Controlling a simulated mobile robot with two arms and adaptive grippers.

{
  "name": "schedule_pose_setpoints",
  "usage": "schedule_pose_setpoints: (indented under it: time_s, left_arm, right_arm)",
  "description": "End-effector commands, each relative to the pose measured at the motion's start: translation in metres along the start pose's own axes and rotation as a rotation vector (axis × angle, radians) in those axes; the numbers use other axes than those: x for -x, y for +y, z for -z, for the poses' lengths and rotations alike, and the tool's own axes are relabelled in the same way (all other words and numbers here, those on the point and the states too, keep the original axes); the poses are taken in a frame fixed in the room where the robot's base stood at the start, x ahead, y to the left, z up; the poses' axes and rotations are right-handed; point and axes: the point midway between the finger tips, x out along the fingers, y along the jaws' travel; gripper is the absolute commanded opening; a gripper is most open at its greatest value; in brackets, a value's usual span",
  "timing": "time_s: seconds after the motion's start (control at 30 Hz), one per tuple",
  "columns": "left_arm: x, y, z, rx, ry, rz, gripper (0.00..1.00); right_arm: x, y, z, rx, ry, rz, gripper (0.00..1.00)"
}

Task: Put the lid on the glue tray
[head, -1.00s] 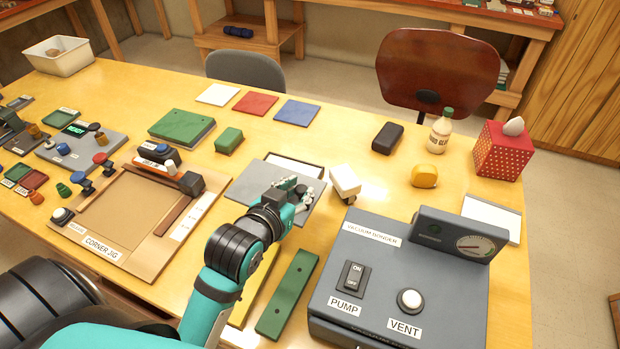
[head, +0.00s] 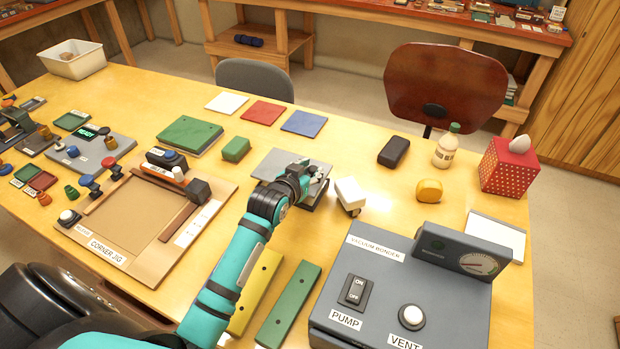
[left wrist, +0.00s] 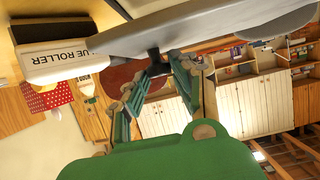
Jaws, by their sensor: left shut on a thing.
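The lid is a flat grey plate (head: 270,162), also seen nearly edge-on across the top of the left wrist view (left wrist: 200,27). My left gripper (head: 306,176) is shut on the dark grip of the lid; its fingers close on this grip in the left wrist view (left wrist: 158,72). The lid is over the place of the glue tray. Only a dark edge of the glue tray (head: 321,194) seems to show at the right, past my gripper. I cannot tell whether lid and tray touch. My right gripper is not in view.
The white glue roller (head: 350,192) stands close to the right of the tray; it also shows in the left wrist view (left wrist: 50,62). The vacuum bonder (head: 385,285) is at front right, the corner jig (head: 135,215) at left. A green block (head: 236,149) lies left of the lid.

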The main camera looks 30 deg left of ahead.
Motion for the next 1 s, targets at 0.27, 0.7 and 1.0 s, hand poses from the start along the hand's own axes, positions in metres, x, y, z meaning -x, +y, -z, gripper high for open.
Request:
schedule_pose_setpoints:
  time_s: [0.27,0.7,1.0]
  left_arm:
    - [-0.013,0.000,-0.028,0.001,-0.004,0.000,0.00]
    - [-0.016,0.000,-0.036,0.000,-0.001,0.000,0.00]
    - [-0.016,0.000,-0.037,0.000,-0.001,0.000,0.50]
  right_arm:
    - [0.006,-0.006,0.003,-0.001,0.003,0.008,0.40]
    - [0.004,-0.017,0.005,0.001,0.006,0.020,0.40]
    - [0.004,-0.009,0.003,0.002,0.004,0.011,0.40]
